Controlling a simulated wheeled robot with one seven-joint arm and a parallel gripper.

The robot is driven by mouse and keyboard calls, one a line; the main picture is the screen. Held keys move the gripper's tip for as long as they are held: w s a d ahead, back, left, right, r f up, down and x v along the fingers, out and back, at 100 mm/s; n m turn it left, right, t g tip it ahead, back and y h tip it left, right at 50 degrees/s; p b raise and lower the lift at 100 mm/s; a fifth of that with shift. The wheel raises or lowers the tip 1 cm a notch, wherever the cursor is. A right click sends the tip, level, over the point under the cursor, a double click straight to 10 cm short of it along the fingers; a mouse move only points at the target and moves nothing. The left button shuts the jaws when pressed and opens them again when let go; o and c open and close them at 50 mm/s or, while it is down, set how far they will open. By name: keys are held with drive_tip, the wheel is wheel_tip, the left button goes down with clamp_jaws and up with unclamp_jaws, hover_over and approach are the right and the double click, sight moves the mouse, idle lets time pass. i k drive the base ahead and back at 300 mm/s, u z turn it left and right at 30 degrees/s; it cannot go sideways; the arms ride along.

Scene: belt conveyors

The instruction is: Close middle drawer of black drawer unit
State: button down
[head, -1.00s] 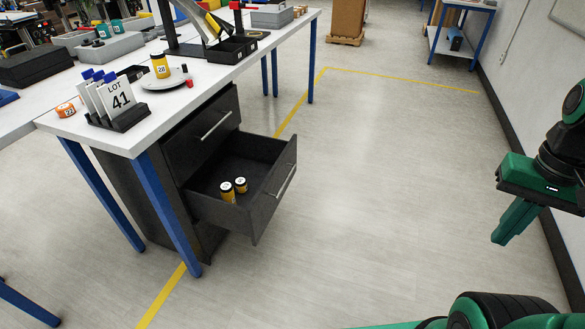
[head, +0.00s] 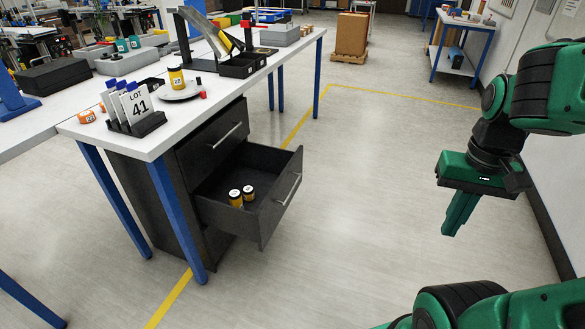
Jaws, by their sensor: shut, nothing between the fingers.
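The black drawer unit (head: 150,200) stands under the white-topped table. Its middle drawer (head: 279,205) is pulled well out, with a metal bar handle on its front. The lower part of the unit is partly hidden behind the open drawer and a blue table leg. My green gripper (head: 452,226) is at the right, shut and empty, pointing down. It is clear of the drawer front, with open floor between them.
Blue legs (head: 178,215) stand beside the unit. A wall runs along the right. The floor (head: 350,180) before the drawer is clear.

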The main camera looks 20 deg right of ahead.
sight(275, 174)
drive_tip(key=u, duration=0.05)
drive_tip(key=i, duration=1)
drive_tip(key=z, duration=0.05)
